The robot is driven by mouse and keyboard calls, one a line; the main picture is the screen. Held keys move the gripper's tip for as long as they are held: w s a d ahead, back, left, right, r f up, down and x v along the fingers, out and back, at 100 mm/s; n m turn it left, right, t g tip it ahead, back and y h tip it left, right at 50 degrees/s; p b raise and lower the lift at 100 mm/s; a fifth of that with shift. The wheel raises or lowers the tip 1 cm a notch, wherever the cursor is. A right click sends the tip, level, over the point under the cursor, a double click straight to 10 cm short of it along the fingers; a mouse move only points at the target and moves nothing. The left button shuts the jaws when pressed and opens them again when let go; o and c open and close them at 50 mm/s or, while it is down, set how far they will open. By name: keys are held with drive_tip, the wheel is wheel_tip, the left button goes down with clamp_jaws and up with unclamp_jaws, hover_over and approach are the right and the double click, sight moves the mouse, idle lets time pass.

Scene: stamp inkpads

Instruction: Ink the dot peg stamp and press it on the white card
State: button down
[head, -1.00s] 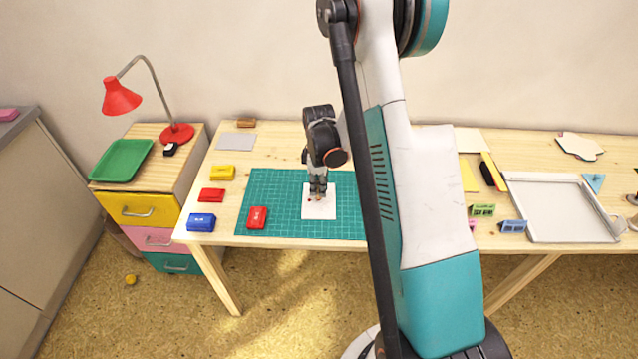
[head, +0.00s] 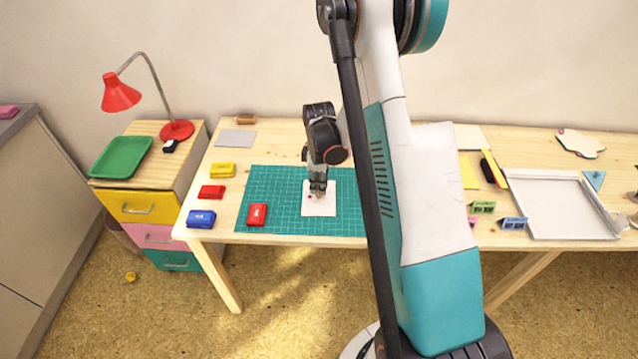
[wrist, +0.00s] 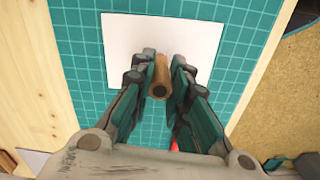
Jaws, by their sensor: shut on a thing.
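My gripper (head: 318,188) is shut on a wooden peg stamp, over the white card (head: 320,207). In the wrist view the brown round peg (wrist: 160,78) stands between the two fingertips of my gripper (wrist: 159,82), its end toward the camera. The white card (wrist: 195,38) lies beyond it on the green mat. A small reddish spot shows on the card just left of the fingers in the head view. The peg's lower face is hidden, so I cannot tell whether it touches the card.
A red inkpad (head: 257,215) lies on the green cutting mat (head: 275,185), left of the card. Blue (head: 201,218), red (head: 211,192) and yellow (head: 222,170) pads line the table's left side. A white tray (head: 575,237) is at the right. My arm hides the table's middle.

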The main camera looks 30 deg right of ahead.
drive_tip(key=shift+f+b, duration=0.45)
drive_tip(key=shift+b, duration=0.1)
idle(1.9)
drive_tip(key=shift+r, duration=0.3)
drive_tip(key=shift+r, duration=0.3)
idle(0.4)
drive_tip(key=shift+r+p, duration=1.7)
drive_tip(key=shift+r, duration=1.05)
